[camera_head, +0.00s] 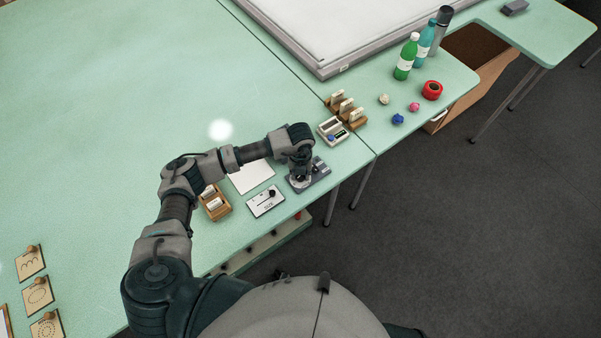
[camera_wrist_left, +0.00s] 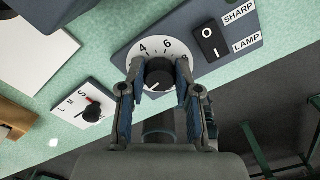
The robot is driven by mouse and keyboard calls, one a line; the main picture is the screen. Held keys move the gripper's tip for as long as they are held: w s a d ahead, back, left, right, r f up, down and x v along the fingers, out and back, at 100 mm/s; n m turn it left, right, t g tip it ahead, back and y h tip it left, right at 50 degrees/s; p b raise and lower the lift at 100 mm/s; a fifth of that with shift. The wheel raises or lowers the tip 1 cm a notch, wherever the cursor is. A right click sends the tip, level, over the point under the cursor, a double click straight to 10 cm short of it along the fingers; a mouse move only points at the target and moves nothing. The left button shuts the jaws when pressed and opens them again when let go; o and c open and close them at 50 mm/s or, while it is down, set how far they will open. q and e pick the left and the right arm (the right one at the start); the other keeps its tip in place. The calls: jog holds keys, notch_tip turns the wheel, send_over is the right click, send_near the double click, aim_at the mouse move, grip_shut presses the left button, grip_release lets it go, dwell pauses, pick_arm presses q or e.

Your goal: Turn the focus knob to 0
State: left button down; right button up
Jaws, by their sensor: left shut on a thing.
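The focus knob (camera_wrist_left: 158,72) is black and round with a white pointer line that points down-left in the left wrist view. It sits on a white dial (camera_wrist_left: 146,46) where 4, 6 and part of an 8 show. The dial is on a blue-grey device (camera_wrist_left: 187,22), which also shows in the head view (camera_head: 322,169). My left gripper (camera_wrist_left: 159,70) has one finger on each side of the knob and is shut on it. The figure under the pointer is hidden by the gripper. My right gripper is not in view.
On the same panel are a rocker switch (camera_wrist_left: 209,41) and labels SHARP and LAMP. Left of it lies a white plate (camera_head: 263,204) with a small black knob. A white sheet (camera_head: 252,177), a wooden card holder (camera_head: 216,203) and a small tray (camera_head: 331,130) are close by.

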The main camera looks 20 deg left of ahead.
pick_arm(q)
jog(key=shift+w+r, duration=0.2)
jog(key=shift+w, duration=0.05)
jog(key=c, duration=1.1)
grip_release()
jog(key=shift+o, duration=1.4)
jog(key=shift+s+f, duration=0.1)
jog(key=shift+f, duration=0.05)
notch_tip(320, 180, up, 12)
jog(key=shift+f, duration=0.1)
